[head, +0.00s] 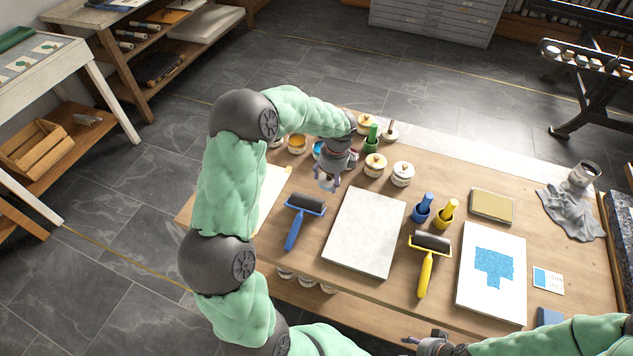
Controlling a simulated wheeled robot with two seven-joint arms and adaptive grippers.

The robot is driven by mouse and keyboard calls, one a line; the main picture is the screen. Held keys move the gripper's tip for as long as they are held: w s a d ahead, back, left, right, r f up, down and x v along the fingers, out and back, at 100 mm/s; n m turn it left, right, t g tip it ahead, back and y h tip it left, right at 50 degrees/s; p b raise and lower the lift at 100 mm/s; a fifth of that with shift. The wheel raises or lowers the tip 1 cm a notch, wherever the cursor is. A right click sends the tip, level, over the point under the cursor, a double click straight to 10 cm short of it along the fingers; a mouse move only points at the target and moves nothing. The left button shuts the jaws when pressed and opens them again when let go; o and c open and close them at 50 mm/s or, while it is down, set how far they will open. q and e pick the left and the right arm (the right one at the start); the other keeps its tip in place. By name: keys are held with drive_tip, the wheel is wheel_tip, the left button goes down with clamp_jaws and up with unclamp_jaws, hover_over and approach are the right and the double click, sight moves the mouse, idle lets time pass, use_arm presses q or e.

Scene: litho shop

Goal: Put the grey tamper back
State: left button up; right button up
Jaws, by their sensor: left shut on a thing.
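My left gripper (327,184) points down over the table, above the far-left corner of the pale slab. It is shut on a small greyish thing, which I take for the grey tamper; the fingers and wrist hide most of it. A green tamper (372,136) stands at the back, close to my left wrist. My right gripper (412,341) is low at the table's front edge, small and partly cut off; its jaws are unclear.
The pale slab (366,232) lies mid-table (540,210) between a blue roller (304,208) and a yellow roller (430,245). Lidded jars (402,174) and open ink pots (297,144) crowd the back. A blue print (493,268) and a grey cloth (572,212) lie right.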

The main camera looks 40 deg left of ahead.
use_arm(q)
drive_tip(key=b, duration=0.3)
hover_over(317, 185)
drive_tip(key=f, duration=0.6)
drive_tip(key=shift+d+f, duration=0.3)
drive_tip(key=shift+f, duration=0.05)
drive_tip(key=shift+w+a+f+b, duration=0.15)
drive_tip(key=shift+f+b, duration=0.4)
drive_tip(key=shift+f, duration=1.1)
drive_tip(key=shift+f, duration=0.2)
drive_tip(key=o, duration=1.2)
wheel_tip(317, 185, up, 12)
drive_tip(key=d+p, duration=0.1)
drive_tip(key=p, duration=0.2)
drive_tip(key=shift+d, duration=0.25)
drive_tip(key=shift+r, duration=0.1)
